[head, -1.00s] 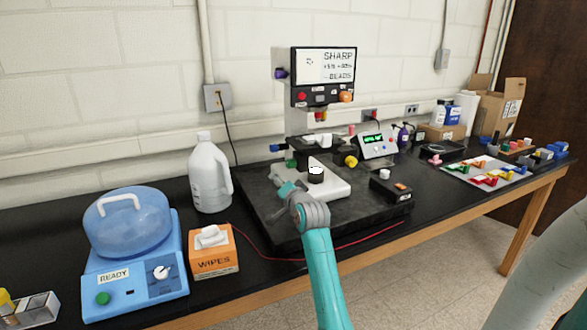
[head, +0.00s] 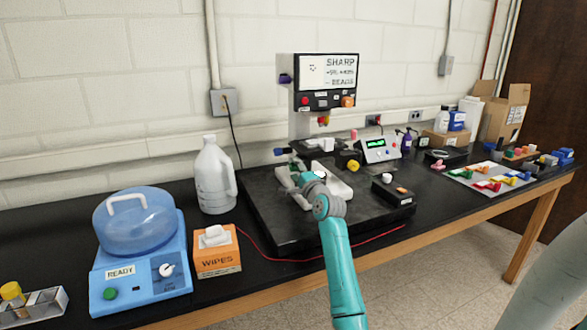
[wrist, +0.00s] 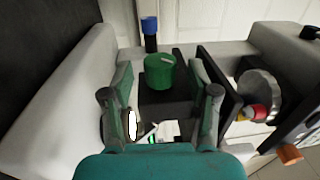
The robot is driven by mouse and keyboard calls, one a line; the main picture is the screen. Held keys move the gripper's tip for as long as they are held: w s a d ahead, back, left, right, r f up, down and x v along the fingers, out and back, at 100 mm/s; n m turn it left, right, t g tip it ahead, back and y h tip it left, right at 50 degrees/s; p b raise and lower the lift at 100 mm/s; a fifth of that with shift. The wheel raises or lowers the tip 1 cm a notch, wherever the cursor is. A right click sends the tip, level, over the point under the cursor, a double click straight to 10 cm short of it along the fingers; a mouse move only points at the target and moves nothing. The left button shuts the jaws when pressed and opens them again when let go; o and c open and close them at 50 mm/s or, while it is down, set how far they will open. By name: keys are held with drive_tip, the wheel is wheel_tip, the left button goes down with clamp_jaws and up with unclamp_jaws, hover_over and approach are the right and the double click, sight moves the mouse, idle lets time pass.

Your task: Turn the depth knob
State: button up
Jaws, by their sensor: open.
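A green knob (wrist: 160,73) with a pale mark on top shows in the wrist view, between the two fingers of my gripper (wrist: 161,82). My gripper is open, with one finger on each side of the knob; I cannot tell whether either touches it. In the head view my gripper (head: 305,183) is at the left front of the machine's stage, and it hides the green knob. I can read no label that marks a depth knob. A blue knob (wrist: 150,28) stands beyond the green one in the wrist view. A yellow knob (head: 353,166) sticks out at the stage's right.
The machine's display head (head: 326,83) rises behind my gripper. A silver round part (wrist: 260,90) and an orange knob (wrist: 290,153) lie to the right in the wrist view. A white jug (head: 214,178), wipes box (head: 218,262) and black box (head: 393,193) stand around the machine.

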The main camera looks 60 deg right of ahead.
drive_tip(key=shift+x, duration=1.15)
clamp_jaws()
drive_tip(key=shift+w, duration=0.1)
drive_tip(key=shift+a+t+h, duration=0.15)
drive_tip(key=shift+t+h, duration=0.25)
drive_tip(key=shift+t, duration=0.4)
drive_tip(key=shift+w+t, duration=0.1)
drive_tip(key=shift+t, duration=0.3)
drive_tip(key=shift+h, duration=0.3)
